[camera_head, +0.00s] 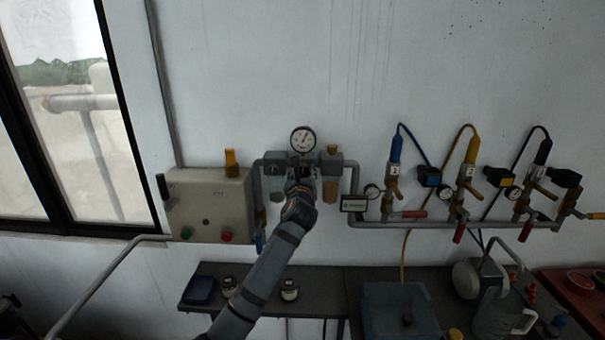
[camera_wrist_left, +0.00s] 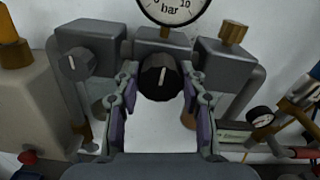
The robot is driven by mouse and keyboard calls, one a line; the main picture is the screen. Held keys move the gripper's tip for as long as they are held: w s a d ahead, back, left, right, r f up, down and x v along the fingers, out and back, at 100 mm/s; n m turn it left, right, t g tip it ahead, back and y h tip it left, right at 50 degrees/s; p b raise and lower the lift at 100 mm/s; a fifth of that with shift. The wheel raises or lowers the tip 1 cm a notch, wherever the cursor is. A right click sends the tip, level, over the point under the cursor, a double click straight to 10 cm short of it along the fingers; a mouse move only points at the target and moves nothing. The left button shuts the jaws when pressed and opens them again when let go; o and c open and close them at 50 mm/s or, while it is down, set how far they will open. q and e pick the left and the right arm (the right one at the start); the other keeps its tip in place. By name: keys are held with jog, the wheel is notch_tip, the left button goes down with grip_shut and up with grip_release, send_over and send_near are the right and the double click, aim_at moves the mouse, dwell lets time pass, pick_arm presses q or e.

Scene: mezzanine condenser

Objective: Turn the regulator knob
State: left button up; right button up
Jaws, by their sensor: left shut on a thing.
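The regulator knob (camera_wrist_left: 160,78) is black and round with a pale index mark, pointing nearly straight up in the left wrist view. It sits on the front of the wall-mounted regulator unit, below a round white pressure gauge (camera_head: 303,139) marked "bar" (camera_wrist_left: 174,10). My left gripper (camera_head: 303,178) is at the front of the unit, with one finger on each side of the knob, shut on it. In the head view my gripper and wrist mostly hide the knob. My right gripper is in neither view.
Left of the unit is a beige box (camera_head: 207,205) with buttons. A grey dial (camera_wrist_left: 76,64) sits close left of the knob. Right are pipes with several red-handled valves (camera_head: 408,214). Below stands a dark bench (camera_head: 325,280) with a plastic bin (camera_head: 372,312).

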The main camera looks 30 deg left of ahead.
pick_arm(q)
jog(key=n, duration=0.3)
jog(key=shift+n, duration=0.3)
jog(key=n, duration=0.4)
jog(key=shift+f+n+b, duration=0.15)
jog(key=shift+n+b, duration=0.15)
jog(key=n+b, duration=0.1)
jog(key=n, duration=0.2)
jog(key=shift+f+n, duration=0.1)
jog(key=shift+n, duration=0.2)
jog(key=n+b, duration=0.2)
jog(key=n, duration=0.2)
jog(key=shift+f+n, duration=0.1)
jog(key=shift+n, duration=0.2)
jog(key=n+b, duration=0.3)
jog(key=n, duration=0.1)
jog(key=shift+f+n, duration=0.1)
jog(key=shift+n, duration=0.2)
jog(key=n+b, duration=0.3)
jog(key=n, duration=0.1)
jog(key=shift+f+b, duration=0.1)
jog(key=shift+b, duration=0.25)
jog(key=n+b, duration=0.4)
jog(key=n, duration=0.1)
jog(key=shift+n, duration=0.4)
jog(key=shift+n+b, duration=1.15)
jog(key=shift+n, duration=0.35)
